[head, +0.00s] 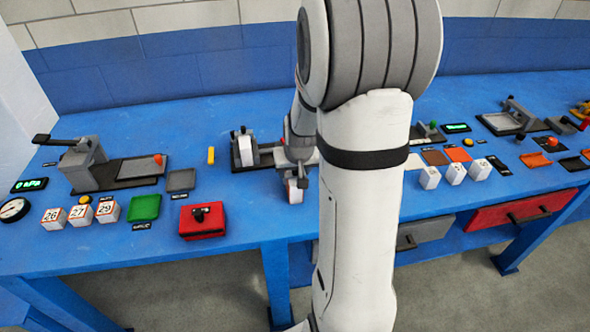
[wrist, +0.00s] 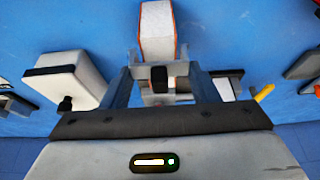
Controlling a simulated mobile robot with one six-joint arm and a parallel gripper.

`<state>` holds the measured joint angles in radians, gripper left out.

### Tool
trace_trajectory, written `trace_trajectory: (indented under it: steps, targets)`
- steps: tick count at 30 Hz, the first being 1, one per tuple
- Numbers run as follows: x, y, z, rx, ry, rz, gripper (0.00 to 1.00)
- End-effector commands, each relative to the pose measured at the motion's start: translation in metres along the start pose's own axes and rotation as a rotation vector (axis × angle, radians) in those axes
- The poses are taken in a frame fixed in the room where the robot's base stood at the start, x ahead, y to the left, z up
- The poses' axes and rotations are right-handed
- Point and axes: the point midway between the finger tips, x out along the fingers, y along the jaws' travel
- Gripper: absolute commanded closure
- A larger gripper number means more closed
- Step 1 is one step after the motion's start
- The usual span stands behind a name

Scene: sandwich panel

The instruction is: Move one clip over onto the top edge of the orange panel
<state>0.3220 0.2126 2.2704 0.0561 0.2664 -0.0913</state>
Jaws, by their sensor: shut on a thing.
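My gripper (head: 297,172) is over the middle of the blue table, partly behind my arm. A white block with orange edges (head: 295,190) is at its fingertips, and my gripper appears shut on it. In the wrist view this block (wrist: 157,32) sticks out beyond the two fingers, and a small black part (wrist: 158,77) shows between them. A flat orange panel (head: 458,155) lies to the right of my arm, and another orange plate (head: 535,160) lies farther right. I cannot make out a clip for certain. My arm hides part of the table.
A grey press-like fixture (head: 243,150) stands just left of my gripper. White numbered cubes (head: 80,213), a green plate (head: 145,208) and a red box (head: 202,221) are at the left. Several white blocks (head: 455,173) stand right of my arm. A lever device (head: 84,165) is far left.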

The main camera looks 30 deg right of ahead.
Motion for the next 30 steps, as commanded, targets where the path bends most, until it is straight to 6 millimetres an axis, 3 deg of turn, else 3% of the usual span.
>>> trace_trajectory:
  steps: [30]
  targets:
    - [0.0112, -0.0009, 0.0044, -0.002, 0.001, -0.001, 0.69]
